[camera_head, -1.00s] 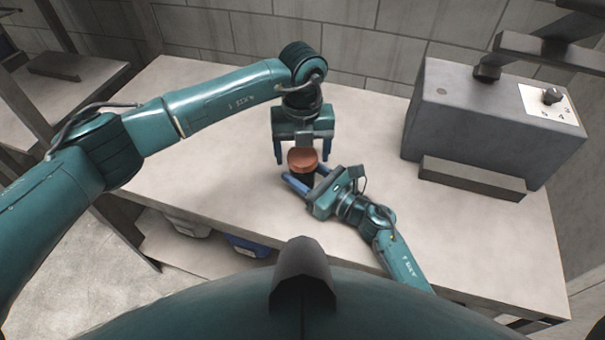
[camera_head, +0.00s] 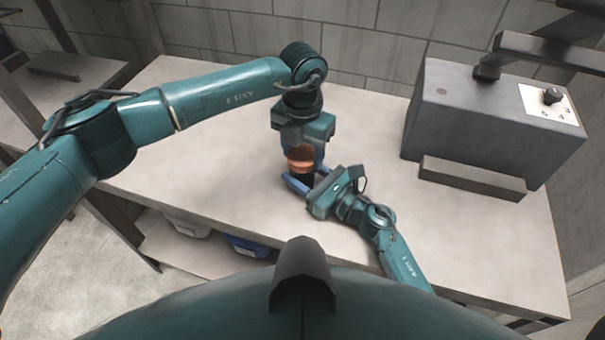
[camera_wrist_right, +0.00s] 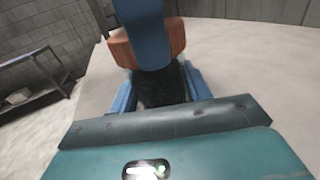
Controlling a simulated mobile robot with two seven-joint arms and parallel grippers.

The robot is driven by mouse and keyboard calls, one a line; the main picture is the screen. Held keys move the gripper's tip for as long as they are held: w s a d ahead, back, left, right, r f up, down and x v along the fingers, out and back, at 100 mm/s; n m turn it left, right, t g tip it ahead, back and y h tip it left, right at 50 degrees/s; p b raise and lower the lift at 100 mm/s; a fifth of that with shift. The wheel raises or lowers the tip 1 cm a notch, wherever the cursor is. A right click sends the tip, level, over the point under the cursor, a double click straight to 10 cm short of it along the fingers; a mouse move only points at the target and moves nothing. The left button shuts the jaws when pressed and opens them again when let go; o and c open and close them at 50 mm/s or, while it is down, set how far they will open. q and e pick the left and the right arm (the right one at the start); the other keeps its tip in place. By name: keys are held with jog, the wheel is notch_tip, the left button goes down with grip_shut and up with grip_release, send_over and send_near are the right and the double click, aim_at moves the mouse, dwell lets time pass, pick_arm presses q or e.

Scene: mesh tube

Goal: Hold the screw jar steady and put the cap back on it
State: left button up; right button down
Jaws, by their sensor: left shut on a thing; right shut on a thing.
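The screw jar (camera_head: 301,179) is dark and stands on the table with the orange cap (camera_head: 300,158) on top of it. In the right wrist view the jar (camera_wrist_right: 160,86) is between my right gripper's blue fingers, and the orange cap (camera_wrist_right: 122,48) sits at its top. My right gripper (camera_head: 303,182) is shut on the jar from the side. My left gripper (camera_head: 301,160) points down from above and is shut on the cap. One blue finger of it hides part of the cap in the wrist view. I cannot tell whether the cap is threaded on.
The table (camera_head: 450,235) is clear around the jar. A large grey box (camera_head: 490,120) with a knob panel stands at the right, a low ledge in front of it. A block wall (camera_head: 350,45) closes the back. Bins (camera_head: 247,246) sit below the table's front edge.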

pick_arm(q)
jog(key=m, duration=0.7)
jog(key=shift+m, duration=0.3)
jog(key=o, duration=1.1)
jog(key=shift+r, duration=2.3)
jog(key=shift+c, duration=0.4)
notch_tip(320, 180, up, 3)
jog(key=n, duration=0.5)
jog(key=shift+r+n, duration=0.2)
jog(key=shift+n, duration=0.1)
